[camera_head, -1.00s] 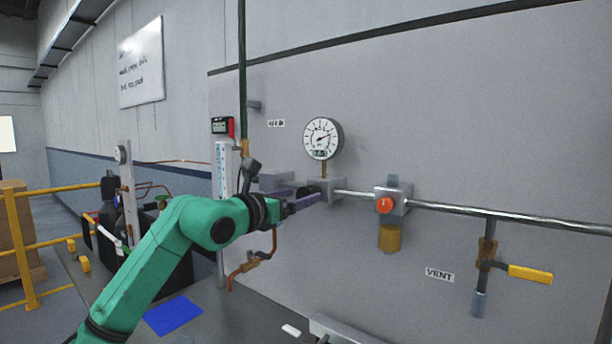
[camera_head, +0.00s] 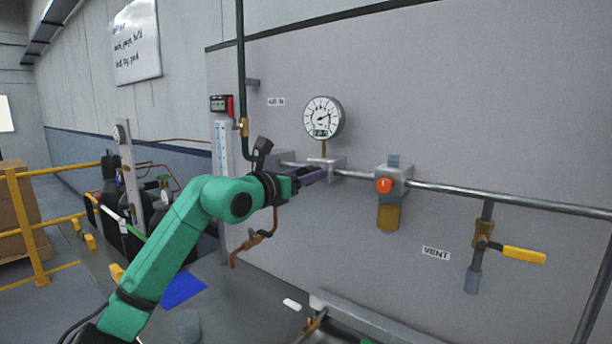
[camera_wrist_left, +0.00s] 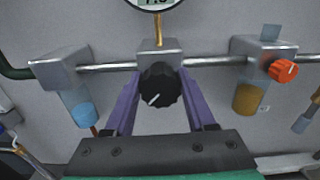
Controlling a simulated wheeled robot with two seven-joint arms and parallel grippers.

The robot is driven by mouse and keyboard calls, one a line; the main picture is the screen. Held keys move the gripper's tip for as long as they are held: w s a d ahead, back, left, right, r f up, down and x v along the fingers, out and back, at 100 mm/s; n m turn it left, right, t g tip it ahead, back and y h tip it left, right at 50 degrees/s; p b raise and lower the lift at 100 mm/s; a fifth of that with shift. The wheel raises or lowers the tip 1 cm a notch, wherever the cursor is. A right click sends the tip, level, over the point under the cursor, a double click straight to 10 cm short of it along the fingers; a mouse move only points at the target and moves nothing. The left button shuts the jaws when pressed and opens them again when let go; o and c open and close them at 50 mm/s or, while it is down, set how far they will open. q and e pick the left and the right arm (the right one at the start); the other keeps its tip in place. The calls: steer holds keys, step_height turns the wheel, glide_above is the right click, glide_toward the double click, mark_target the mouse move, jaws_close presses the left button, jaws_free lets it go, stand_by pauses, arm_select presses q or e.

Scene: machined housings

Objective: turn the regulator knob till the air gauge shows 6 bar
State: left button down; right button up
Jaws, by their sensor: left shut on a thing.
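The regulator knob (camera_wrist_left: 160,86) is black and ribbed, with a white mark pointing to the lower left in the left wrist view. It sits on the front of a grey regulator block (camera_wrist_left: 160,53) on a horizontal pipe. My left gripper (camera_head: 312,175) is shut on the knob, with one purple finger on each side of it. In the head view the gripper hides the knob. The air gauge (camera_head: 322,117) stands above the block, with a white dial and a small digital display. In the left wrist view the display is cut off. My right gripper is out of view.
To the right along the pipe are a block with an orange-red knob (camera_head: 384,185) over an amber bowl (camera_head: 388,217), then a yellow-handled vent valve (camera_head: 524,255). A green pipe (camera_head: 241,70) runs down left of the gauge. A blue sheet (camera_head: 183,290) lies below my arm.

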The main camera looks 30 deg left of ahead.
arm_select(q)
steer(key=n+b, duration=0.1)
steer(key=n, duration=0.3)
steer(key=shift+a+n+b, duration=0.15)
steer(key=shift+n+b, duration=0.55)
steer(key=shift+n, duration=1.5)
steer(key=shift+c, duration=1.1)
jaws_free()
steer(key=shift+f, duration=0.1)
